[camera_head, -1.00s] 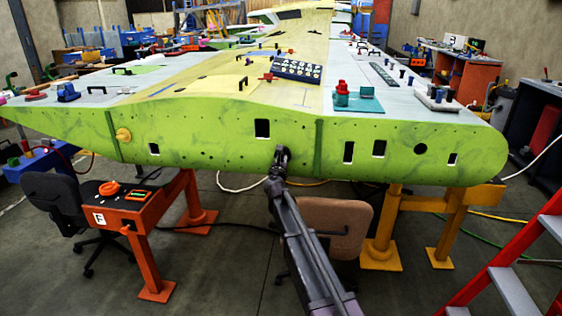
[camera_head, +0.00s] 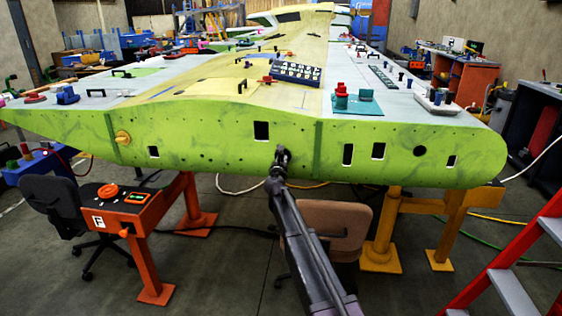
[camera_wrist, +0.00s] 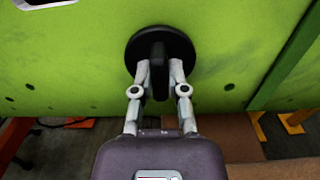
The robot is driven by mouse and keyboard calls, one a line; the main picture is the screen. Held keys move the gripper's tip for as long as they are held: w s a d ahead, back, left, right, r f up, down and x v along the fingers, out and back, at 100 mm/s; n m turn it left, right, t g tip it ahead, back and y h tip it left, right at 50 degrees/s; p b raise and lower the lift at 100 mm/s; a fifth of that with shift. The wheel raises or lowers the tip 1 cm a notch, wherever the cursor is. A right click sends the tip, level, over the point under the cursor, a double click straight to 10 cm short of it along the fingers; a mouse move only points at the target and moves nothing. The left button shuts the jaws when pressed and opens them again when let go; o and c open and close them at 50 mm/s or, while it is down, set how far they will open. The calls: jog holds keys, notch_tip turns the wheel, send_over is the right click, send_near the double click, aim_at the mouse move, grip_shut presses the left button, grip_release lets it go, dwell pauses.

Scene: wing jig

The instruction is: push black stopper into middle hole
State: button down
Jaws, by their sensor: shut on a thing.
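The black stopper (camera_wrist: 184,43) shows in the wrist view as a round disc with a bar-shaped handle, in front of the green panel face. My gripper (camera_wrist: 160,75) is shut on its handle; it also shows in the head view (camera_head: 282,153), low on the panel. The disc covers whatever lies behind it, and I cannot tell whether it touches the panel. The green panel (camera_head: 215,130) has several rectangular cutouts, one (camera_head: 261,131) up and left of my gripper. A dark round opening (camera_head: 419,151) is farther right.
A vertical dark green strip (camera_wrist: 288,60) is right of the stopper. An orange stand (camera_head: 130,215) and a chair (camera_head: 60,205) are at left. A brown seat (camera_head: 335,225) is below the panel, and a red ladder (camera_head: 510,270) is at front right.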

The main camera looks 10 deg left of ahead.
jog(key=shift+w, duration=0.3)
jog(key=c, duration=0.6)
grip_release()
jog(key=shift+s, duration=0.2)
jog(key=s, duration=1.1)
jog(key=shift+s+a, duration=0.2)
jog(key=shift+s, duration=0.15)
